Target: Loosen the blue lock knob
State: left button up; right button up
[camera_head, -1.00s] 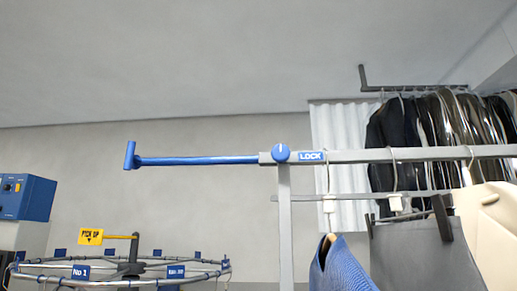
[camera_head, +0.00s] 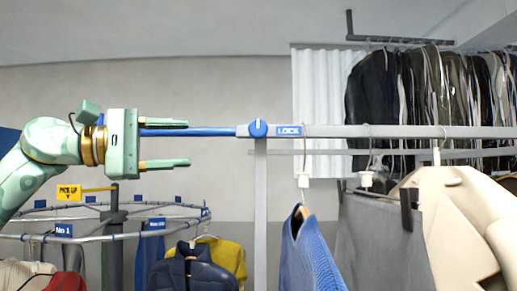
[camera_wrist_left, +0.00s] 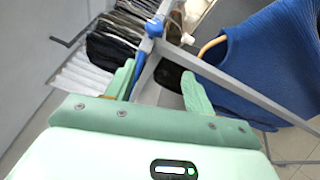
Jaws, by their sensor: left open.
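The blue lock knob (camera_head: 258,129) is round with an upright white mark, on a grey rail (camera_head: 400,131) beside a blue LOCK label (camera_head: 289,131). A blue rod (camera_head: 215,132) runs left from it. My left gripper (camera_head: 188,143) is open and empty, to the left of the knob and apart from it. Its fingers point right, the upper one in front of the rod, whose left end is hidden. In the left wrist view, the knob (camera_wrist_left: 154,28) lies beyond the open fingertips (camera_wrist_left: 158,68). My right gripper is not in view.
A blue knit garment (camera_head: 308,250), grey cloth (camera_head: 380,240) and a cream coat (camera_head: 460,225) hang below the rail at right. A round carousel (camera_head: 100,228) with garments stands lower left. Dark clothes (camera_head: 375,100) hang behind.

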aim_at(250, 127)
pick_arm(q)
notch_tip(250, 127, up, 3)
jog(key=s+m, duration=0.2)
jog(key=s, duration=0.1)
jog(key=shift+y, duration=0.4)
jog(key=p+x, duration=0.1)
jog(key=x, duration=0.4)
jog(key=p+x, duration=0.1)
jog(key=x, duration=0.4)
jog(key=p+x, duration=0.1)
jog(key=x, duration=0.4)
jog(key=shift+w+r+p, duration=0.25)
jog(key=shift+w+p, duration=0.1)
jog(key=shift+w+d+f, duration=0.1)
jog(key=shift+w+d, duration=0.1)
jog(key=shift+d, duration=0.3)
jog(key=shift+c, duration=0.2)
jog(key=c, duration=0.9)
